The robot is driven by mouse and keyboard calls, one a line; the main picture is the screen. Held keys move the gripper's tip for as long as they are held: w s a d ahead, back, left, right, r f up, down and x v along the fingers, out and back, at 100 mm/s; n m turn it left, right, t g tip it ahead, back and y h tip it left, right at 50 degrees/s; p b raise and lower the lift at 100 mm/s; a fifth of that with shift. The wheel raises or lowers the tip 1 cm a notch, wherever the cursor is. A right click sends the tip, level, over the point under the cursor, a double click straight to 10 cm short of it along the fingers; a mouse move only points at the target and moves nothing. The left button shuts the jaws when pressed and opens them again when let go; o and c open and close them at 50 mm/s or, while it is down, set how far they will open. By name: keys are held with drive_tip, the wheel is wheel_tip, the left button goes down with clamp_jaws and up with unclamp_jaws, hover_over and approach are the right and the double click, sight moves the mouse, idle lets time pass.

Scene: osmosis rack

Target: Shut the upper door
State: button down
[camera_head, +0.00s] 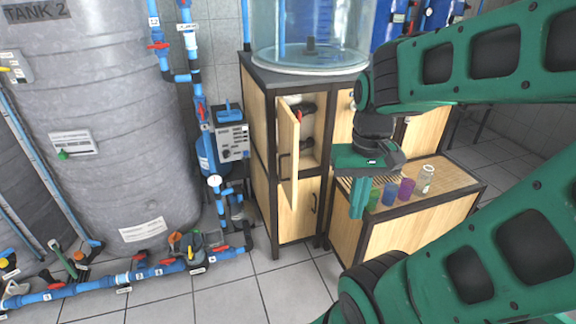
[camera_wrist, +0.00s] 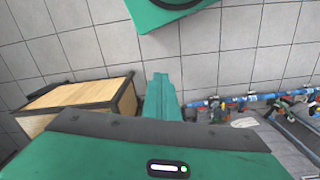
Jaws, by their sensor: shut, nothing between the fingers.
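The upper door (camera_head: 287,150) is a light wooden panel on the tall, black-framed cabinet (camera_head: 264,158). It stands open, swung out towards me, and the compartment with its contents (camera_head: 307,130) shows to its right. A dark handle (camera_head: 282,167) is on the door's left-facing side. The lower door (camera_head: 298,212) below it is closed. My gripper (camera_head: 358,200) is shut and empty, its fingers pointing down. In the head view it is to the right of the open door and apart from it. In the wrist view the shut fingers (camera_wrist: 162,95) show over the floor.
A low wooden cabinet (camera_head: 420,222) stands right of the tall one, with several coloured cups (camera_head: 390,193) and a glass jar (camera_head: 427,179) on top. A clear tank (camera_head: 312,35) sits on the tall cabinet. Blue floor pipes (camera_head: 150,273) run at left. Tiled floor (camera_head: 290,290) is free in front.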

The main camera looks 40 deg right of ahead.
drive_tip(key=w+d+h, duration=0.3)
drive_tip(key=w, duration=1.2)
drive_tip(key=w+a+f+n+t+h, duration=0.15)
drive_tip(key=w+a, duration=0.25)
drive_tip(key=w, duration=0.5)
drive_tip(key=w+a+f+t+h, duration=0.1)
drive_tip(key=w+a+f+h, duration=0.15)
drive_tip(key=w, duration=0.75)
approach(292, 171)
wheel_tip(292, 171, down, 3)
drive_tip(key=w+a, duration=0.2)
drive_tip(key=shift+s+d+f, duration=0.1)
drive_tip(key=shift+d, duration=0.65)
drive_tip(key=shift+s+d+f, duration=0.15)
drive_tip(key=shift+d, duration=0.55)
drive_tip(key=shift+s+d+f, duration=0.1)
drive_tip(key=shift+d, duration=0.65)
drive_tip(key=shift+s, duration=0.1)
